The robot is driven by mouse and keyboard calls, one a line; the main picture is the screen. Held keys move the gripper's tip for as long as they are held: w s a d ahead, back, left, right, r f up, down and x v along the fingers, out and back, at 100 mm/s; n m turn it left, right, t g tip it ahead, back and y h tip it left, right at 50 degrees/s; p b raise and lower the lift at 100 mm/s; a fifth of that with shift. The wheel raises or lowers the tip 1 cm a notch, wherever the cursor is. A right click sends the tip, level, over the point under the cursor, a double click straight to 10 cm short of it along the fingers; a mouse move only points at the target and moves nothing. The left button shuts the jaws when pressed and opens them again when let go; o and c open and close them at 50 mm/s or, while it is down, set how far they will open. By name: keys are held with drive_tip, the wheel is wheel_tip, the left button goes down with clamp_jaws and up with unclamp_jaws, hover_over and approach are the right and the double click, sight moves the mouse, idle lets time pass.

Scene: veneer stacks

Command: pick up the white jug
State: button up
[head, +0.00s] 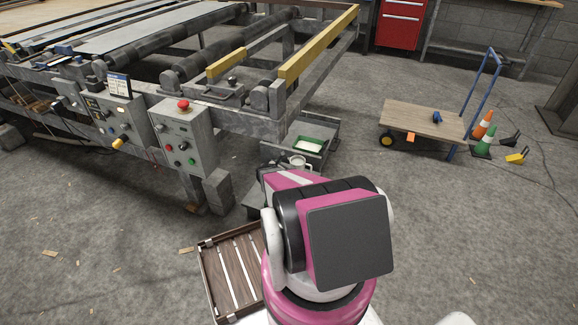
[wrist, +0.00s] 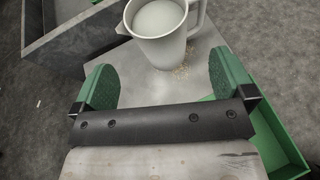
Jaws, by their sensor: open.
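The white jug (wrist: 160,50) stands upright on a grey metal surface (wrist: 205,62) in the wrist view. Its handle is on the right and its spout on the left. The top edge of the view cuts off its rim, and pale stuff shows inside. My gripper (wrist: 164,80) is open, its two green-padded fingers apart, with the jug ahead of the gap between them. Nothing is between the fingers. In the head view the jug (head: 300,162) shows small just beyond my arm, which hides my gripper.
A green tray (head: 318,147) with something white in it is beside the jug. A grey open bin (wrist: 68,42) is at the left in the wrist view. The roller machine (head: 180,125) fills the left. A slatted crate (head: 204,275) and a flat cart (head: 425,118) stand on the floor.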

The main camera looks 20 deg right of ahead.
sight(296, 157)
drive_tip(key=shift+w+r+x, duration=0.1)
drive_tip(key=shift+w+x, duration=0.05)
drive_tip(key=shift+x, duration=2.6)
drive_tip(key=shift+w+r+x, duration=0.1)
drive_tip(key=shift+w+x, duration=0.05)
drive_tip(key=shift+x, duration=2.55)
drive_tip(key=shift+a, duration=0.1)
drive_tip(key=c, duration=1.2)
drive_tip(key=shift+o, duration=0.2)
drive_tip(key=shift+r, duration=0.2)
drive_tip(key=w+a+r, duration=0.1)
drive_tip(key=a+r, duration=0.9)
drive_tip(key=a, duration=0.1)
drive_tip(key=shift+w+a+r, duration=0.2)
drive_tip(key=shift+w+r, duration=0.05)
drive_tip(key=shift+r, duration=0.05)
